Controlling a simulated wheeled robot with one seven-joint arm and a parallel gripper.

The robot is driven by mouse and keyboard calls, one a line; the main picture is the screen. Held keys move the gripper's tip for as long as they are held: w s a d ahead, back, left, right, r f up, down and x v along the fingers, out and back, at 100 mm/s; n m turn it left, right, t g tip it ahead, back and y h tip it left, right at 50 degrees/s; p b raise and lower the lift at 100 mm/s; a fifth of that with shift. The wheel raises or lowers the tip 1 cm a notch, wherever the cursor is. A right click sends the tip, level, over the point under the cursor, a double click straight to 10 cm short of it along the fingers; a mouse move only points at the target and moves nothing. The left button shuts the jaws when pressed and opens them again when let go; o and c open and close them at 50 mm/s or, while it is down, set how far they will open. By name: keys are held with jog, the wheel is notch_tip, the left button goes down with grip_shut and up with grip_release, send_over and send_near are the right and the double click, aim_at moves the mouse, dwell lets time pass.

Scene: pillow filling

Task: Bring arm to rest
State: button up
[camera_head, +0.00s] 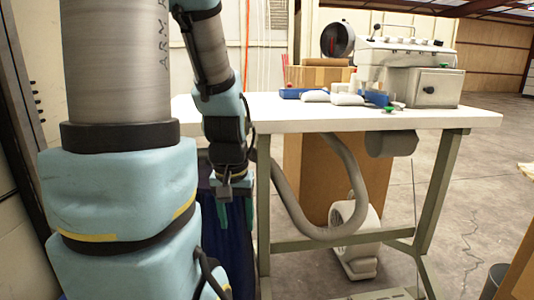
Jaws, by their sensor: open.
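My arm fills the left part of the head view, with a large grey and light-blue section close to the camera and a thinner forearm reaching down beside it. My gripper (234,196) hangs pointing down at the left end of the white table, lower than the tabletop. Dark blue material shows behind and below the gripper. I cannot tell whether they touch.
The white table (290,112) bears a pillow-filling machine (420,86) and several white and blue items. A grey hose (350,170) and a blower (355,235) are under it. The floor at right is mostly clear.

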notch_tip(320, 180, up, 20)
jog(key=p, duration=2)
jog(key=shift+p, duration=0.35)
